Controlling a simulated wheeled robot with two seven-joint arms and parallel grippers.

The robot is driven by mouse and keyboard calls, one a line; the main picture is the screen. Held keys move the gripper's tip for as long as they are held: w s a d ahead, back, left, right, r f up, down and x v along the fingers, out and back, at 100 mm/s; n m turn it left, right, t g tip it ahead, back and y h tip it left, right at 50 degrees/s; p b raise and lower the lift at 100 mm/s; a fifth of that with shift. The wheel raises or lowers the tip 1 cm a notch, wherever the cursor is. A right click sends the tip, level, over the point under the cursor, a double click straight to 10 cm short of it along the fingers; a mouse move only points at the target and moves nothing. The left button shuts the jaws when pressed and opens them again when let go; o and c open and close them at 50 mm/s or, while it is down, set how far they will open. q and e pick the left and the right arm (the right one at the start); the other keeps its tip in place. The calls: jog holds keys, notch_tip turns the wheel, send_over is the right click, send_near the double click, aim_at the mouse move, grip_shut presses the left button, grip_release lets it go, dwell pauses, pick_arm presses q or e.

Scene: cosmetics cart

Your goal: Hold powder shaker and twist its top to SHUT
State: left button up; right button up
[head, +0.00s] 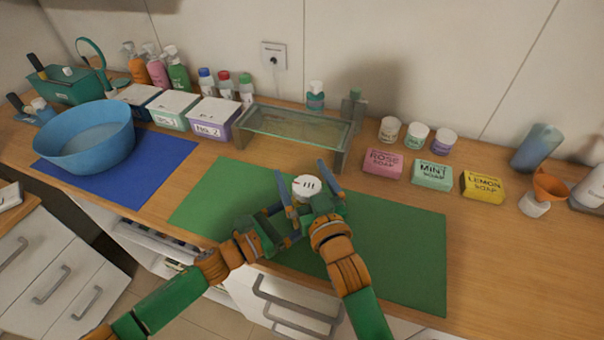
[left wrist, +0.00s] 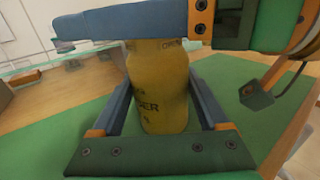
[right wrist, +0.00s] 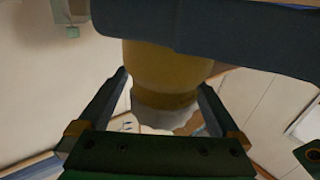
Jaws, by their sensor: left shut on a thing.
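The powder shaker (head: 306,187) stands upright over the green mat, its white top uppermost. In the left wrist view its yellow body (left wrist: 160,95) with dark lettering is between the fingers of my left gripper (left wrist: 160,82), which is shut on it. My right gripper (head: 300,170) is at the white top, one finger on each side, open with its fingers spread wider than the top. In the right wrist view the shaker appears upside down, with its white top (right wrist: 165,110) between the fingers. The lower body is hidden in the head view.
The green mat (head: 400,250) is otherwise clear. A glass shelf (head: 295,128) stands behind it. Rose, mint and lemon soaps (head: 432,173) lie at the right. A blue bowl (head: 92,138) sits on a blue mat (head: 165,160) at the left.

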jog(key=shift+s, duration=0.1)
jog(key=v, duration=1.1)
jog(key=shift+s+d, duration=0.15)
jog(key=shift+s, duration=0.25)
